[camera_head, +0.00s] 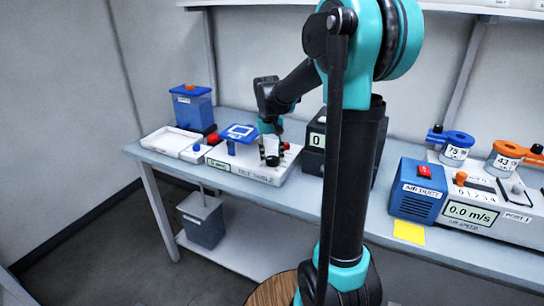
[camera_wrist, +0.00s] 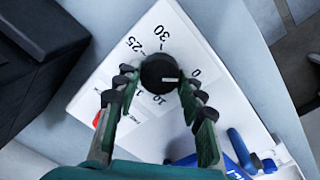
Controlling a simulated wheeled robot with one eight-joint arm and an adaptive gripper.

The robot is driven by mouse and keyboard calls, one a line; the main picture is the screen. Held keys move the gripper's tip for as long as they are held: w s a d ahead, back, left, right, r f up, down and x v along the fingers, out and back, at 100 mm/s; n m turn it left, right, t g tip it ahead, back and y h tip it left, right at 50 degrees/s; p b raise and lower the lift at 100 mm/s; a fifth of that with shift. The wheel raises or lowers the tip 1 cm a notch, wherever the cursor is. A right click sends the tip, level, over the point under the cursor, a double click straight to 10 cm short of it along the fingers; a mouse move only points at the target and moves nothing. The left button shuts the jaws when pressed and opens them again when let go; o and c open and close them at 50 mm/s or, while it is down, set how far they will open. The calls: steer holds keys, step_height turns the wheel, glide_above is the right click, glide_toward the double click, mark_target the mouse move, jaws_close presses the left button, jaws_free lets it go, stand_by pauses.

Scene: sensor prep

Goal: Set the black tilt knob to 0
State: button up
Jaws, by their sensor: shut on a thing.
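The black tilt knob (camera_wrist: 158,68) sits on the white tilt table unit (camera_wrist: 105,80), inside a printed scale with 0, 10, 25 and 30 legible. Its white pointer line faces right, toward the 0; I cannot tell whether it lines up exactly. My gripper (camera_wrist: 157,88) reaches over the knob, with one finger on each side, shut on it. In the head view my gripper (camera_head: 270,132) is lowered over the tilt table unit (camera_head: 250,174), and a black round part (camera_head: 272,160) shows just below it. The unit's small green display is too small to read.
A black box (camera_head: 316,141) showing 0 stands right of the tilt unit. White trays (camera_head: 170,141) and a blue box (camera_head: 192,106) are at the left. The blue air duct box (camera_head: 416,190) and air speed unit (camera_head: 470,212) are at the right.

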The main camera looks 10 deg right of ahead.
mark_target(270, 158)
steer(key=o, duration=1.2)
steer(key=shift+c, duration=0.2)
step_height(270, 158, up, 12)
steer(key=shift+a, duration=0.4)
